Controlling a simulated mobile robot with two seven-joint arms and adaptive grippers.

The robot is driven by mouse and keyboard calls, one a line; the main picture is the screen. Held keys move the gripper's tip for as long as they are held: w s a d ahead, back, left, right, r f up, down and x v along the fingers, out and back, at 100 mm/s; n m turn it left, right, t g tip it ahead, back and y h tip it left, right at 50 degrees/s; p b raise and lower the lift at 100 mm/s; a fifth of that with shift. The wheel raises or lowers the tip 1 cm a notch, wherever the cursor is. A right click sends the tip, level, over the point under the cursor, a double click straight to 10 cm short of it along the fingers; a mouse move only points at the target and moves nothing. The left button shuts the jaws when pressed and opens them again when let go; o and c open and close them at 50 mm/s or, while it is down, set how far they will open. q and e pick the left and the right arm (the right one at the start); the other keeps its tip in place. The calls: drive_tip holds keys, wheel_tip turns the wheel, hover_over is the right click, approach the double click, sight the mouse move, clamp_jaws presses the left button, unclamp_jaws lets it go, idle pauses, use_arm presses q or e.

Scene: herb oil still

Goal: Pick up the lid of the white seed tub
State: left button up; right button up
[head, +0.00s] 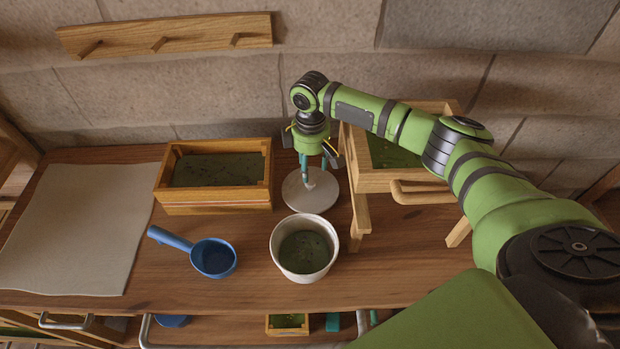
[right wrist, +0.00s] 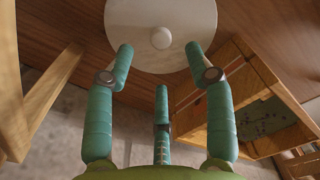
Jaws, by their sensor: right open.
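The lid (head: 310,203) is a round white disc lying on the wooden table just behind the seed tub. The white seed tub (head: 278,247) stands open, with dark green contents showing inside. In the right wrist view the lid (right wrist: 128,22) shows a small round white knob (right wrist: 160,38) at its middle. My right gripper (head: 310,170) points down over the lid. Its teal fingers (right wrist: 160,58) are open and empty, with the knob beyond their tips. The gripper hides part of the lid in the head view. My left gripper is not in view.
A wooden crate (head: 214,207) stands left of the lid. A wooden stand (head: 359,222) bearing another box is close on its right. A blue scoop (head: 213,258) lies left of the tub, and a pale mat (head: 70,230) covers the table's left end.

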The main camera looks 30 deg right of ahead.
sight(311, 182)
drive_tip(key=shift+s+a+f+p, duration=0.2)
drive_tip(key=shift+s+f+p, duration=0.15)
drive_tip(key=shift+f, duration=0.3)
drive_tip(key=f, duration=0.3)
drive_tip(key=f+p, duration=0.1)
drive_tip(key=f, duration=0.1)
drive_tip(key=shift+w+d, duration=0.15)
drive_tip(key=shift+w, duration=0.15)
drive_tip(key=shift+r, duration=0.1)
clamp_jaws()
